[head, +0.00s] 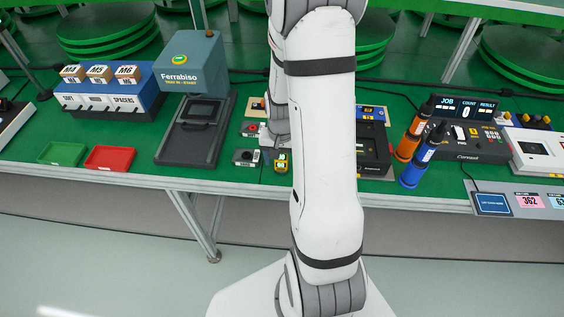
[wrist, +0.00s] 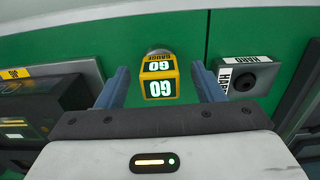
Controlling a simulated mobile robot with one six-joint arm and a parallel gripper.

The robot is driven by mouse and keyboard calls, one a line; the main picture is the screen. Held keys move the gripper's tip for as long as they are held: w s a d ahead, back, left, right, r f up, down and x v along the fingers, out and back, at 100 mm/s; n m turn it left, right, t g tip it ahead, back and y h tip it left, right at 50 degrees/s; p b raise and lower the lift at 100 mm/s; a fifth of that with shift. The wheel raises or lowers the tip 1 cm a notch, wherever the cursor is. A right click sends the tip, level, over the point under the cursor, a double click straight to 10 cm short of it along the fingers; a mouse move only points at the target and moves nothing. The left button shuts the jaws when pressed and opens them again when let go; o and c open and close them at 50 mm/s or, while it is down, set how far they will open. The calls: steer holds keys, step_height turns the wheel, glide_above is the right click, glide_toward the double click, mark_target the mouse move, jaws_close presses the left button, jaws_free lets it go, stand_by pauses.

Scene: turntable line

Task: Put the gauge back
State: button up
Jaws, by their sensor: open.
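The gauge is a small yellow block with white and green GO faces; in the wrist view the gauge (wrist: 158,82) stands on the green surface. It also shows in the head view (head: 282,162), just left of my arm. In the wrist view my gripper (wrist: 160,72) is open, with one blue-grey finger on each side of the gauge and a gap on both sides. I cannot tell whether the fingertips are down at its height. In the head view my gripper is hidden behind my arm.
A grey block labelled HARD (wrist: 247,78) sits close beside the right finger. A dark device (wrist: 35,110) is at the left. In the head view, orange (head: 413,132) and blue (head: 418,163) cylindrical tools stand right of my arm. Red (head: 109,158) and green (head: 62,154) trays lie left.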

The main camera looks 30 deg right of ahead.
mark_target(281, 158)
step_height(281, 158, up, 8)
steer(key=shift+r, duration=0.25)
steer(key=shift+a+r, duration=0.1)
steer(key=shift+r, duration=0.6)
steer(key=s+a+r+n+t, duration=0.2)
steer(key=s+a+r+n, duration=0.4)
steer(key=s+a+r, duration=0.5)
steer(key=shift+s+a+r+n+t, duration=0.35)
steer(key=shift+s+r, duration=0.2)
steer(key=shift+r, duration=0.2)
steer(key=shift+c, duration=0.5)
